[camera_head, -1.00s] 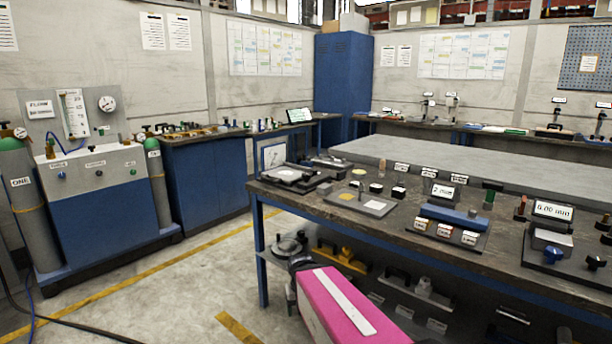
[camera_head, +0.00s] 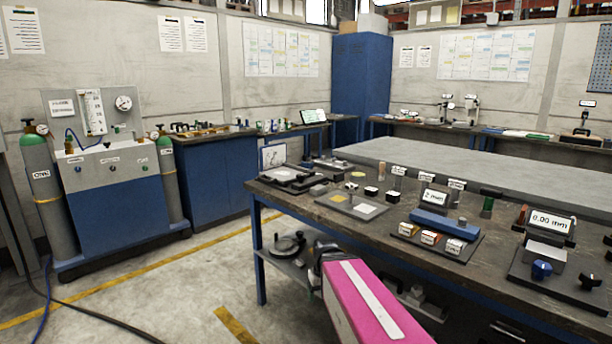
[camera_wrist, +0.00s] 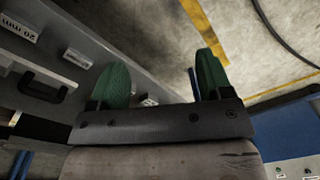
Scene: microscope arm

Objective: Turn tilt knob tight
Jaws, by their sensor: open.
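I cannot make out a tilt knob for certain in either view. On the back bench in the head view stand two upright instruments, a left stand (camera_head: 447,108) and a right stand (camera_head: 472,106), too small to show any knob clearly. At the near bench's right, a blue knob (camera_head: 541,269) and a dark knob (camera_head: 592,281) sit on a plate by a display reading 0.00 mm (camera_head: 550,221). My gripper (camera_wrist: 160,78) shows in the wrist view with green fingertips wide apart and nothing between them. It touches nothing visible; its fingers are hidden in the head view.
The dark workbench (camera_head: 330,218) with several devices fills the right foreground, with a lower shelf beneath. Gas cylinders (camera_head: 50,195) and a blue cabinet (camera_head: 125,210) stand at left. Open floor (camera_head: 180,275) lies between, with a dark cable (camera_head: 95,315) across it.

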